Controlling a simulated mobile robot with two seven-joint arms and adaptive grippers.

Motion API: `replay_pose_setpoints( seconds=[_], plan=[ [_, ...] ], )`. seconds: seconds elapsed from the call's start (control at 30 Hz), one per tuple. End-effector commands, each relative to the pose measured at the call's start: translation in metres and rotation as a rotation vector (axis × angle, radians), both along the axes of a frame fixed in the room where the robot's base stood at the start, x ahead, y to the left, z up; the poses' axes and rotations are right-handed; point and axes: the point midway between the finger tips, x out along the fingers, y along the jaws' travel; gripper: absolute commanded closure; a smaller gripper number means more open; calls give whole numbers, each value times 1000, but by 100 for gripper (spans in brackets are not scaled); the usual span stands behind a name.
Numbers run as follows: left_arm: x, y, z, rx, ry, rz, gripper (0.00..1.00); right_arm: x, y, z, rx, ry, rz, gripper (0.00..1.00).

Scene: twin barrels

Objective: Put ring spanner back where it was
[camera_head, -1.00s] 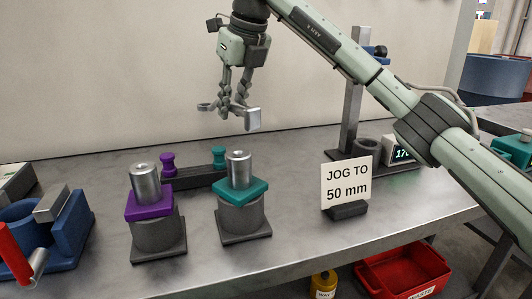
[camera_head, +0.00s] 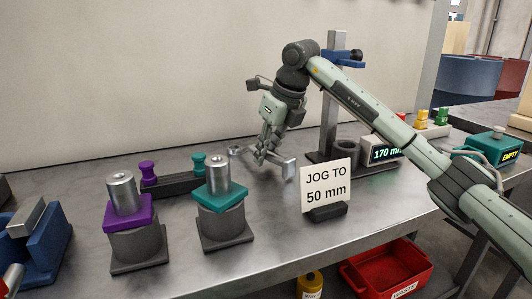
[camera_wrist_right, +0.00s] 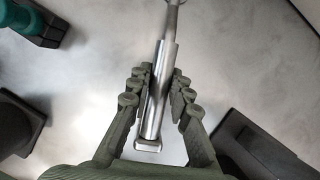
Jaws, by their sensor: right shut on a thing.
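My right gripper (camera_head: 266,152) is shut on the ring spanner (camera_head: 289,168), a grey metal tool, low above the back of the bench. The spanner's ring end points left in the head view and its flat, bent end points right. In the right wrist view the spanner (camera_wrist_right: 160,88) runs between the two green-grey fingers, which cover part of its sides. Its far end is cut off at the top edge. I cannot tell whether the spanner touches the bench. My left gripper is not in view.
The "JOG TO 50 mm" sign (camera_head: 327,187) stands right of the gripper, with a blue-topped column stand (camera_head: 331,100) behind. A teal-collared barrel (camera_head: 221,194) and purple-collared barrel (camera_head: 128,208) stand left, before a dark rack (camera_head: 173,184). Bench front centre (camera_head: 285,222) is clear.

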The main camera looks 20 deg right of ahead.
Motion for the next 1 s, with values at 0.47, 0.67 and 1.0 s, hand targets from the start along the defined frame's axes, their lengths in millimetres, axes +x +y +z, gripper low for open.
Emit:
replay_pose_setpoints(
  seconds=[0.47,0.67,1.0],
  plan=[
    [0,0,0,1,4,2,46,0,0,-5,0,-2,0,69],
    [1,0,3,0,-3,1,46,0,0,-5,0,-2,0,60],
    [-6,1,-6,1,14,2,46,-4,-3,12,0,-5,-1,60]
  ],
)
